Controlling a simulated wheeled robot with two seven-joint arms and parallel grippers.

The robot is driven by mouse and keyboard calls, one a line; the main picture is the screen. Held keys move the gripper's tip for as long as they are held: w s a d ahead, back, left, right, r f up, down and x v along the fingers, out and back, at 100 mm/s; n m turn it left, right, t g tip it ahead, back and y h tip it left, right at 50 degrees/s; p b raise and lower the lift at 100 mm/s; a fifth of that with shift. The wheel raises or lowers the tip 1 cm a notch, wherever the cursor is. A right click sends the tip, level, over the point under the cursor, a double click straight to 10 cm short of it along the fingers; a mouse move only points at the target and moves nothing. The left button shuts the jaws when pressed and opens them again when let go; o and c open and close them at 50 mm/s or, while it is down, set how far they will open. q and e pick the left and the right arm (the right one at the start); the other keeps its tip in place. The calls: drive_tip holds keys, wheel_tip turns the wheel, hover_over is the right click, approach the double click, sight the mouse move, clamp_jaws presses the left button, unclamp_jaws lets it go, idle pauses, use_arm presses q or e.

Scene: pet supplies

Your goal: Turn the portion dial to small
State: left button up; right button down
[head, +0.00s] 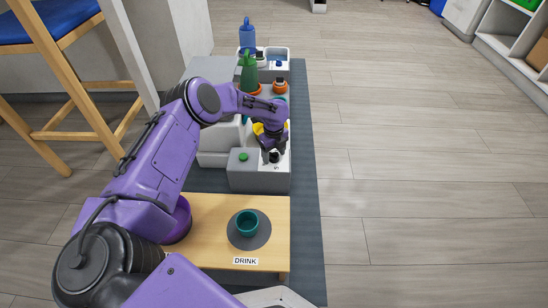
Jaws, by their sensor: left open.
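A light grey box (253,179) stands beyond the wooden table, with a green button (243,156) on its top left. A small dark dial (275,157) sits on its right part, partly hidden by my gripper. A small mark is printed just in front of the dial; it is too small to read for certain. My left gripper (271,153) points down at the dial with its fingers open. I cannot tell whether the fingers touch the dial. My right gripper is not in view.
A wooden table (215,208) in front has a teal cup (246,222) on a round grey mat (237,240) and a DRINK label. Behind my gripper stand a green bottle (249,75) and a blue bottle (247,36). A wooden chair (62,60) is at left; the floor at right is clear.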

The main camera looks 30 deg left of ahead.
use_arm(q)
drive_tip(key=c, duration=1.1)
drive_tip(key=shift+o, duration=0.2)
